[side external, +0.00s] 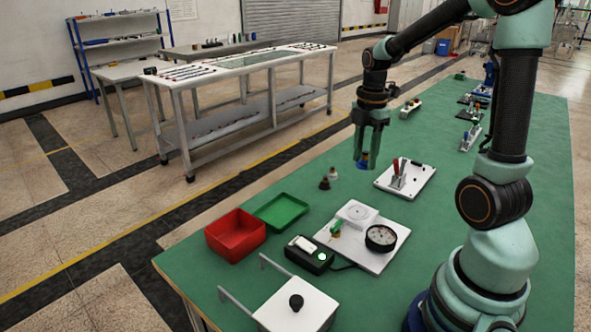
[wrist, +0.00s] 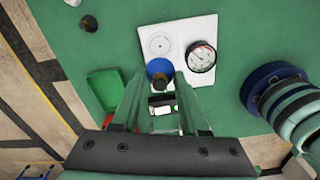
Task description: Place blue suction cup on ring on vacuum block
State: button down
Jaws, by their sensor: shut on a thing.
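My gripper (side external: 361,158) is shut on the blue suction cup (side external: 364,163) and holds it in the air above the green table, behind the vacuum block. In the wrist view the blue suction cup (wrist: 158,70) sits between the fingertips. The vacuum block (side external: 357,211) is a white square block with a circular ring marking on top, on a white base plate. The ring also shows in the wrist view (wrist: 160,45), just beyond the cup and apart from it in the picture. The cup's lower edge is too small to make out.
A dial gauge (side external: 381,237) and a green-handled valve (side external: 336,228) share the base plate. A red bin (side external: 235,236), green tray (side external: 281,211) and black switch box (side external: 309,254) stand nearby. Two small cups, one dark (side external: 324,184), stand behind. A toggle clamp (side external: 398,178) stands at right.

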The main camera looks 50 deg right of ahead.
aim_at(357, 212)
notch_tip(357, 212, down, 14)
jog(key=shift+r, duration=0.2)
jog(key=shift+f, duration=0.1)
dwell(0.3)
jog(key=shift+c, duration=2.1)
grip_release()
